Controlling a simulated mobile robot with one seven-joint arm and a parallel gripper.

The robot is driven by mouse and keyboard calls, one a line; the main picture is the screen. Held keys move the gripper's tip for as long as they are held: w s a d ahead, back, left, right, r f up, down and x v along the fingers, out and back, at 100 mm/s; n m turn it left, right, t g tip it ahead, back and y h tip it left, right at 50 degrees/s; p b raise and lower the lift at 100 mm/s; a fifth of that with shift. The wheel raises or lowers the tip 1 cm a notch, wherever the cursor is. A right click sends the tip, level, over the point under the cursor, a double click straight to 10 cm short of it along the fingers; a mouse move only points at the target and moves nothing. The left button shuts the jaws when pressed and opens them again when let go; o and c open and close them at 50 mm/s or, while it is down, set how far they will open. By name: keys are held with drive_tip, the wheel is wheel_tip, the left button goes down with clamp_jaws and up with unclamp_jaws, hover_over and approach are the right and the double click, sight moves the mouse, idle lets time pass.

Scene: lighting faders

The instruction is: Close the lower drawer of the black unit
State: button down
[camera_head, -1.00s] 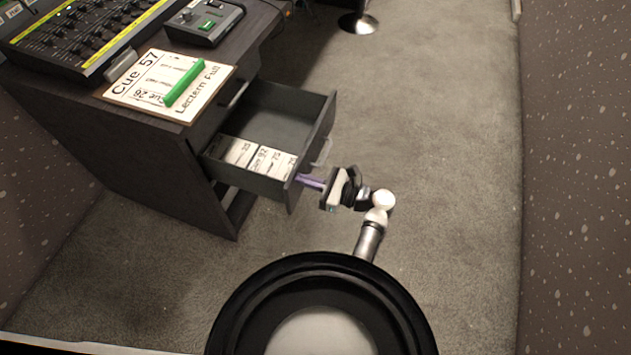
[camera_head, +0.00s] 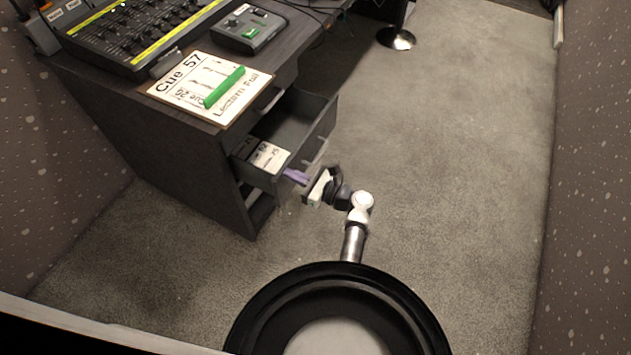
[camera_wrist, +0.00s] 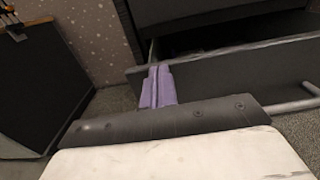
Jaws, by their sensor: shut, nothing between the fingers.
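The black unit (camera_head: 185,165) stands at the left in the head view, with its lower drawer (camera_head: 310,142) partly pulled out. Printed cards (camera_head: 266,156) lie inside the drawer. My gripper (camera_head: 291,176) is shut and empty, its purple fingers at the outer side of the drawer's front, near the corner closest to me. The wrist view shows the shut purple fingers (camera_wrist: 158,85) against or very close to the drawer front (camera_wrist: 235,78); contact is not certain. The drawer's handle (camera_wrist: 292,104) is to the right of the fingers.
On the unit's top are a cue board (camera_head: 195,88) with a green strip (camera_head: 224,87), a mixing console (camera_head: 130,30) and a small control box (camera_head: 250,28). Grey carpet (camera_head: 440,150) is clear to the right. Speckled walls stand on both sides.

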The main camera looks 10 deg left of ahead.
drive_tip(key=b+x, duration=0.2)
drive_tip(key=x, duration=1.4)
drive_tip(key=shift+a+r, duration=0.2)
